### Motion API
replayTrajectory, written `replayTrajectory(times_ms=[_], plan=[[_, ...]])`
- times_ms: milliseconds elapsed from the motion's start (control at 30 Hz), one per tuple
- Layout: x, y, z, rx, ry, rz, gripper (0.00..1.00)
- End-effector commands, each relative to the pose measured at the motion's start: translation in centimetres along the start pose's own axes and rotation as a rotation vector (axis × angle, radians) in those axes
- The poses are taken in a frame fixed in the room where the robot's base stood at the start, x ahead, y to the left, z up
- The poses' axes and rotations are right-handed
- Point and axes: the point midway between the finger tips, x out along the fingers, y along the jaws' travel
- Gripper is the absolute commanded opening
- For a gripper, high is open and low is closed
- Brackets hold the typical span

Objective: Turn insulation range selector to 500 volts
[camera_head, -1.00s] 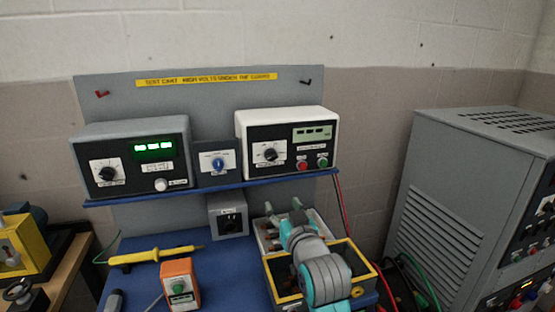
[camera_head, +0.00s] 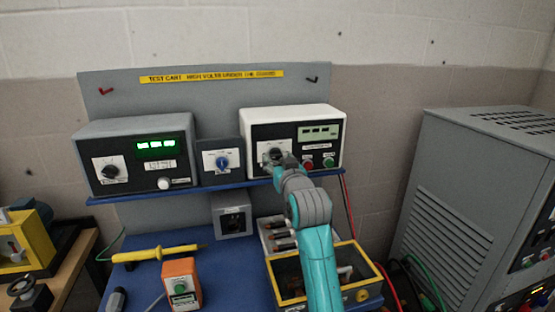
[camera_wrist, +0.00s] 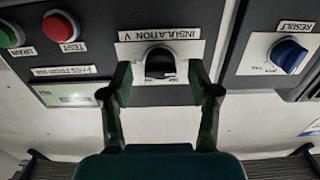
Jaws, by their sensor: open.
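The insulation range selector (camera_wrist: 160,64) is a dark round knob on a white plate labelled "INSULATION V" in the wrist view, where the picture is upside down. It sits on the front of the white-cased tester (camera_head: 293,112) on the blue shelf. My gripper (camera_wrist: 162,92) is open, its two dark fingers on either side of the knob, apart from it as far as I can see. In the head view my gripper (camera_head: 280,160) partly covers the knob. The voltage marks around the knob are too small to read.
Red (camera_head: 308,165) and green (camera_head: 328,162) buttons sit right of the selector. A blue result knob (camera_head: 222,162) is on the small box to the left. A grey meter (camera_head: 130,126) stands further left. A yellow-rimmed bin (camera_head: 284,296) lies below my arm.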

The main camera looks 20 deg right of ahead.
Motion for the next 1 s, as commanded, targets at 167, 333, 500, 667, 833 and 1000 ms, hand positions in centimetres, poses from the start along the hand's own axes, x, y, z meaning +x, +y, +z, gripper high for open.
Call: replayTrajectory(times_ms=[167, 333, 500, 667, 833, 1000], plan=[[1.4, 0.0, 0.0, 0.000, 0.000, 0.000, 0.61], [1.8, 0.0, 0.0, 0.000, 0.000, 0.000, 0.61], [1.7, 0.0, 0.0, 0.000, 0.001, 0.000, 0.61], [1.7, 0.0, 0.0, 0.000, 0.001, 0.000, 0.21], [1.7, 0.0, 0.0, 0.000, 0.001, 0.000, 0.02], [1.7, 0.0, 0.0, 0.015, 0.001, 0.000, 0.02]])
